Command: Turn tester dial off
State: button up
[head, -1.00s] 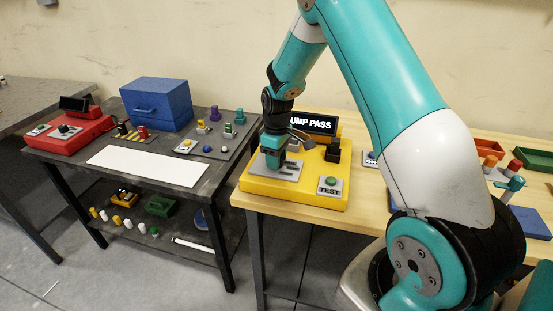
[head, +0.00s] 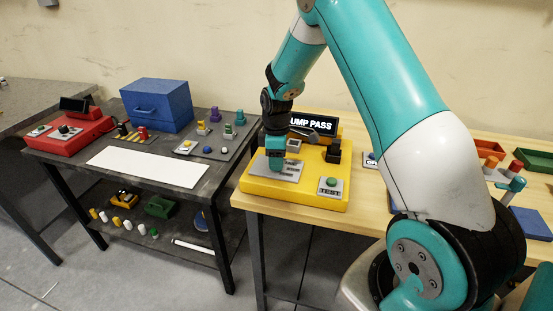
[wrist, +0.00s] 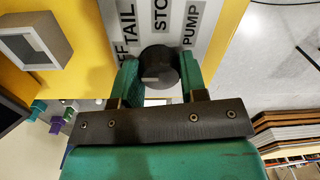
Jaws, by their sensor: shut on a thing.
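The tester is a yellow box (head: 310,193) on the wooden bench, with a grey label plate (head: 290,173) and a lit display (head: 318,125) reading PUMP PASS, its first letter hidden by my arm. My gripper (head: 277,165) points down at the plate and hides the dial in the head view. In the wrist view the dial (wrist: 160,66) is a round black knob with a light mark on its face. My gripper (wrist: 160,80) is shut on it, one green finger on each side. Labels TAIL, STOP and PUMP, and part of OFF, show around the knob.
A green TEST button (head: 331,182) is at the tester's front right, and a black block (head: 333,153) stands behind it. A dark side table (head: 190,187) to the left holds a blue box (head: 157,104) and a red device (head: 70,137).

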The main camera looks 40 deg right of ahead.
jog(key=shift+d, duration=0.1)
jog(key=o, duration=0.9)
jog(key=shift+r, duration=0.1)
jog(key=r, duration=0.5)
jog(key=r+b, duration=0.1)
jog(key=r, duration=0.5)
jog(key=r+b, duration=0.1)
jog(key=r, duration=0.5)
jog(key=shift+w+d+r, duration=0.15)
jog(key=shift+w+d, duration=0.05)
jog(key=shift+w, duration=0.05)
